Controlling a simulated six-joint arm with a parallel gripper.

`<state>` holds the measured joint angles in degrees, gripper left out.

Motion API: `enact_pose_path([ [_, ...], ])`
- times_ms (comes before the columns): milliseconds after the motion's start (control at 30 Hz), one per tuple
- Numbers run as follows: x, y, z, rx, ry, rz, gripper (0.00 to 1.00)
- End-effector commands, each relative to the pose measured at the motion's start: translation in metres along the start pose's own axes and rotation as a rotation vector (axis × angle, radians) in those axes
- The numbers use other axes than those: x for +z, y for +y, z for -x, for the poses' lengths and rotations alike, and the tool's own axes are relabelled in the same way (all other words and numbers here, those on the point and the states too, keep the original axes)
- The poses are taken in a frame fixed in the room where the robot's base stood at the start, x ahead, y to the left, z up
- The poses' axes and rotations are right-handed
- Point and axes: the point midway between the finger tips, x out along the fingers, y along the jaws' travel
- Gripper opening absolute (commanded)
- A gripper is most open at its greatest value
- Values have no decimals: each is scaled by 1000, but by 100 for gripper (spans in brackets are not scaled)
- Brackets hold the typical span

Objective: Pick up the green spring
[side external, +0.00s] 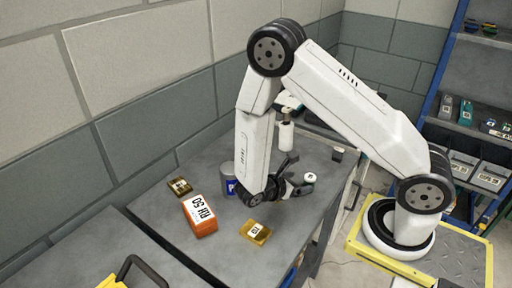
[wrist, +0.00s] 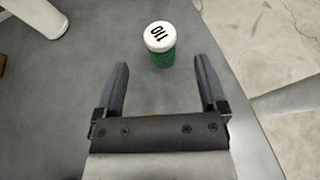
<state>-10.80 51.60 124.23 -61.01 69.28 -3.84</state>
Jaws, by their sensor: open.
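The green spring (wrist: 162,58) stands upright on the grey table in the wrist view, with a white top marked in black. It lies just beyond my gripper (wrist: 160,72), roughly centred ahead of the two fingertips. In the side view, a small white-topped thing (side external: 310,178) beside my gripper (side external: 298,180) appears to be this spring; its green side is hard to make out there. My gripper is open and empty, low over the table, its fingers apart on either side of the line to the spring.
A small dark cylinder (side external: 338,154) is near the back edge. Shelves with bins (side external: 490,176) stand at right.

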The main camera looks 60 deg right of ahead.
Motion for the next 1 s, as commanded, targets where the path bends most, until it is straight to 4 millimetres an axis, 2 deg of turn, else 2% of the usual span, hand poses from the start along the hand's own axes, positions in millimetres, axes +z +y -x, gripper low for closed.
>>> enact_pose_path([
  [233, 0, 0, -3, 4, -6, 5, 91],
  [533, 0, 0, -24, 2, -4, 4, 91],
  [867, 0, 0, -29, 2, -4, 4, 91],
  [1000, 1, -1, -39, 0, -5, 5, 91],
])
